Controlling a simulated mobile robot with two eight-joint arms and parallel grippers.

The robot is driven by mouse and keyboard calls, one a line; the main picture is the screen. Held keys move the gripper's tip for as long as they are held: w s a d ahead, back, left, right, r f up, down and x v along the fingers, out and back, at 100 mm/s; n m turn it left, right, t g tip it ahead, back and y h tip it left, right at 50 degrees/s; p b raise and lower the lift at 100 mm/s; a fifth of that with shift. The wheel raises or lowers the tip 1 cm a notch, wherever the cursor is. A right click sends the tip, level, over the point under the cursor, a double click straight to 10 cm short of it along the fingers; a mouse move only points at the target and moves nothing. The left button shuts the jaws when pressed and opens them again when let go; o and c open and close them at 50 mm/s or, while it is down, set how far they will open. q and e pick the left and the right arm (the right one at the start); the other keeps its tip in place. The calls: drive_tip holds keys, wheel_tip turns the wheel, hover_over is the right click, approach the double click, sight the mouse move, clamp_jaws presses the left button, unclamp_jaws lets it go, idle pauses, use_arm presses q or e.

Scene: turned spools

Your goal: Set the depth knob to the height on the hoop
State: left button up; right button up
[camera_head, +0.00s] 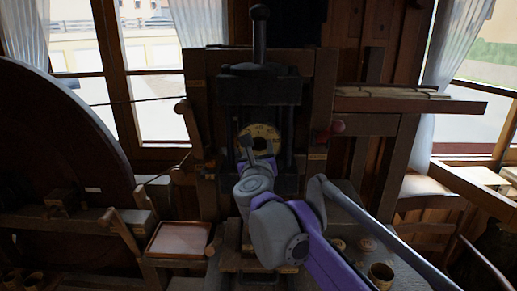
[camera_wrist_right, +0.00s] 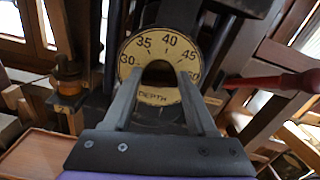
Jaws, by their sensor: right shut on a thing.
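The depth dial (camera_head: 259,131) is a round cream plate on the dark upright machine, straight ahead in the head view. In the right wrist view the dial (camera_wrist_right: 169,44) reads 30, 35, 40, 45 and a partly covered 50, with DEPTH below. My right gripper (camera_head: 252,150) is at the dial's middle. In the wrist view the right gripper (camera_wrist_right: 159,88) has one finger on each side of the dark depth knob (camera_wrist_right: 158,72) and is shut on it. The knob's pointer cannot be made out. I cannot pick out the hoop or its height. My left gripper is not in view.
A red-ended handle (camera_head: 335,127) sticks out right of the dial. Small wooden pieces and a cup (camera_head: 381,275) stand at lower right. A shelf (camera_head: 410,103) juts out at right.

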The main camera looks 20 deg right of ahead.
drive_tip(key=n, duration=0.3)
drive_tip(key=shift+n, duration=0.4)
drive_tip(key=n+b, duration=0.1)
drive_tip(key=n, duration=0.3)
drive_tip(key=shift+a+f+n, duration=0.1)
drive_tip(key=shift+f+n, duration=0.05)
drive_tip(key=shift+n, duration=0.15)
drive_tip(key=n+b, duration=0.1)
drive_tip(key=n, duration=0.3)
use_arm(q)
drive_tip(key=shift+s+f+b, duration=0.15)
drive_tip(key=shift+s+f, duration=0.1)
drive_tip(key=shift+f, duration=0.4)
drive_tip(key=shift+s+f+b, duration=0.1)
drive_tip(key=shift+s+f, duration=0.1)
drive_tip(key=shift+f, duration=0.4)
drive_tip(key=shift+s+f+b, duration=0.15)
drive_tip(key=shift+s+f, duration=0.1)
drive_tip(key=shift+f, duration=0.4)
use_arm(e)
drive_tip(key=shift+n, duration=1.6)
drive_tip(key=o, duration=1.4)
drive_tip(key=shift+c, duration=0.2)
